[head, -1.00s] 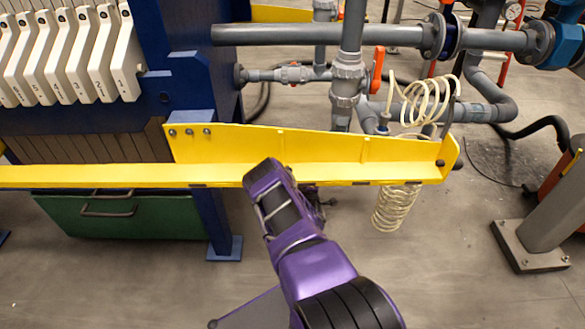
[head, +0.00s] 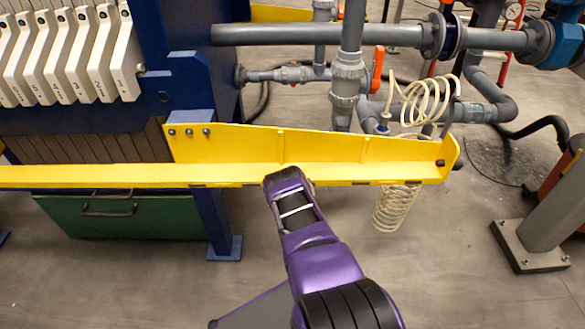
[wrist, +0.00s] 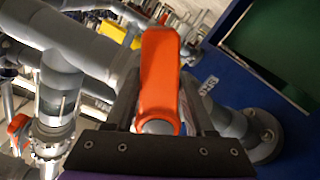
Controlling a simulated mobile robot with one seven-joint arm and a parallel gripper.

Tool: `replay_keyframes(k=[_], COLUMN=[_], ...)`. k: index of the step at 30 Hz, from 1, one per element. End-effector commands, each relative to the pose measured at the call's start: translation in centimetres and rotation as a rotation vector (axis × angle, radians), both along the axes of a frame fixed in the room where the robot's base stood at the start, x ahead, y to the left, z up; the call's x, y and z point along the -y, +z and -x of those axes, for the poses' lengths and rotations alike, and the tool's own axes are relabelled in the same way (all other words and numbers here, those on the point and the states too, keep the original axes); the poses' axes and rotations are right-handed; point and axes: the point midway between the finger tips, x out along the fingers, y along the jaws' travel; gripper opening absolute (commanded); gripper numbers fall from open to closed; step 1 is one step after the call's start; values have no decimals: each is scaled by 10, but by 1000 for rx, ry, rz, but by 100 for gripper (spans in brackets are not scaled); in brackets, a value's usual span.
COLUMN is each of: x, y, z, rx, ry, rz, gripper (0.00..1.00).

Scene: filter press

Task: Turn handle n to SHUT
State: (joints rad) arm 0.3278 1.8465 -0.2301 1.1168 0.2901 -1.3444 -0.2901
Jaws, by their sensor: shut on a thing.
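In the wrist view an orange valve handle (wrist: 158,80) points away from me, with its rounded hub end near the gripper's base. My gripper (wrist: 160,105) has one dark finger on each side of this handle and is shut on it. A small white label with dark marks (wrist: 208,85) lies just right of the handle, too small to read. In the head view my purple arm reaches up to the yellow beam, and its own links hide the gripper and the held handle. I cannot tell the handle's letter or its exact angle to the pipe.
Grey pipes (head: 330,34), another orange handle (head: 377,68) and a coiled cream hose (head: 398,207) stand behind and right. A blue frame post (head: 213,215) stands left. Floor at lower right is open up to a grey column (head: 545,230).

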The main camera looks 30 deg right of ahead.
Motion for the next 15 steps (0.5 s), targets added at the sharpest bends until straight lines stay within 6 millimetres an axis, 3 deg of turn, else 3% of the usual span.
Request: replay_keyframes(k=[1, 15], x=[-10, -32], y=[-6, -9], z=[-3, -17], rx=[25, 257], ry=[10, 11], rz=[-58, -434], gripper=[0, 0])
